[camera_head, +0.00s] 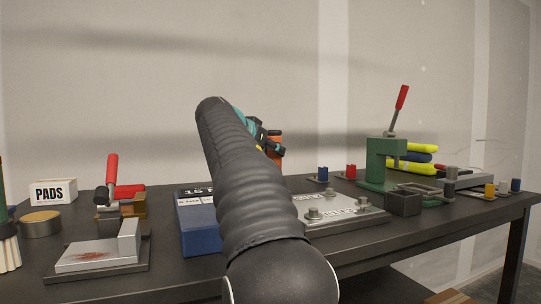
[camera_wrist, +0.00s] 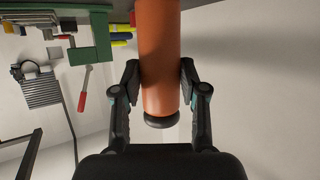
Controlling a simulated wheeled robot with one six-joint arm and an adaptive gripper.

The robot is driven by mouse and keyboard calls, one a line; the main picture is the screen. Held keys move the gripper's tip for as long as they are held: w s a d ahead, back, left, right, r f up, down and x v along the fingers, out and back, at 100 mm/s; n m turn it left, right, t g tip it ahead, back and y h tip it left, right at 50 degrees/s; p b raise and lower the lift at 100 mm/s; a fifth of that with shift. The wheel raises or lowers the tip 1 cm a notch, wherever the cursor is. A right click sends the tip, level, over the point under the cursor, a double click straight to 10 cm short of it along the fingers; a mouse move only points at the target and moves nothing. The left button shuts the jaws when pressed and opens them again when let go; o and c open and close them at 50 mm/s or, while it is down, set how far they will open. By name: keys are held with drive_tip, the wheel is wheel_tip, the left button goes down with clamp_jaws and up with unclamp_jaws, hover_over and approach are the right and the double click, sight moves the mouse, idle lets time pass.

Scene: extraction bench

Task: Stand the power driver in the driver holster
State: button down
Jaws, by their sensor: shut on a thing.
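My gripper (camera_wrist: 160,72) is shut on an orange cylinder with a dark rounded end, the power driver (camera_wrist: 160,45). One finger presses each side of it, and its far part runs out of the wrist view. In the head view my arm hides most of the gripper; only a bit of the orange driver (camera_head: 275,152) shows to the right of the arm, held above the bench. I cannot make out the driver holster for certain; it may be behind my arm.
On the dark bench (camera_head: 350,262) stand a blue box (camera_head: 200,232), a metal plate with bolts (camera_head: 335,213), a green press (camera_head: 380,163) with a raised red lever and a dark block (camera_head: 403,204). At left are a red-handled clamp (camera_head: 112,170) and a PADS box (camera_head: 54,191).

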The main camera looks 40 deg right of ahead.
drive_tip(key=shift+f, duration=0.45)
drive_tip(key=shift+f, duration=0.15)
drive_tip(key=c, duration=0.6)
unclamp_jaws()
